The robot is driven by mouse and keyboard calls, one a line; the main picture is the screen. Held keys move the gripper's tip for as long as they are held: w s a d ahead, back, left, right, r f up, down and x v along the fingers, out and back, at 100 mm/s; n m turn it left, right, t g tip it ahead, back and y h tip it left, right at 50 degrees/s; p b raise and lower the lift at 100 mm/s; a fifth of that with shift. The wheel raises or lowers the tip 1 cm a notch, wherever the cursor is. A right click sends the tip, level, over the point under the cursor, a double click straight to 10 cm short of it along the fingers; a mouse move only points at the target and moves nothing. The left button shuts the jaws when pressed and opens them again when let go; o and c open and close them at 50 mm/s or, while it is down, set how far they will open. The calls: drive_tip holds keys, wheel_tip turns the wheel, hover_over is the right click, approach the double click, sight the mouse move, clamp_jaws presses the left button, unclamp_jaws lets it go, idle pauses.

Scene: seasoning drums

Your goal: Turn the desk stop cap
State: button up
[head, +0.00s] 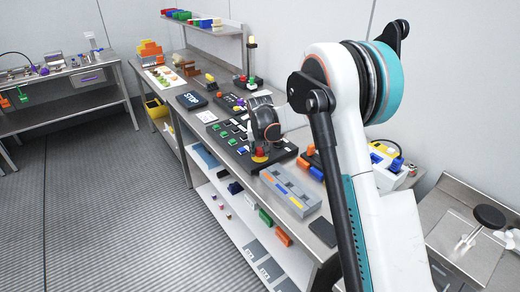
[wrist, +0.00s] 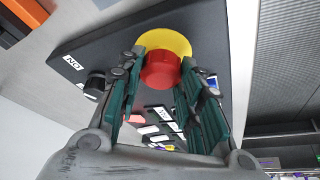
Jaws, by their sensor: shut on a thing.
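The desk stop cap (wrist: 160,70) is a red round button on a yellow disc (wrist: 166,42), set at the end of a black control panel (wrist: 105,42). In the head view the red cap (head: 259,152) shows at the panel's near end, just below my gripper (head: 266,142). In the wrist view my gripper (wrist: 160,82) has one green-padded finger on each side of the red cap and is shut on it. The fingers hide parts of the yellow disc and of the panel's other switches.
The control panel (head: 284,153) stands on a long bench with green and white buttons. A grey box (head: 290,189) lies in front of it, and orange and blue parts stand to its right. A black STOP box (head: 191,100) lies farther back. The floor (head: 95,200) at left is clear.

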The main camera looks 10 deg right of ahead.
idle(0.4)
drive_tip(key=o, duration=1.1)
drive_tip(key=shift+c, duration=0.2)
drive_tip(key=v, duration=1.2)
drive_tip(key=shift+s+f, duration=0.1)
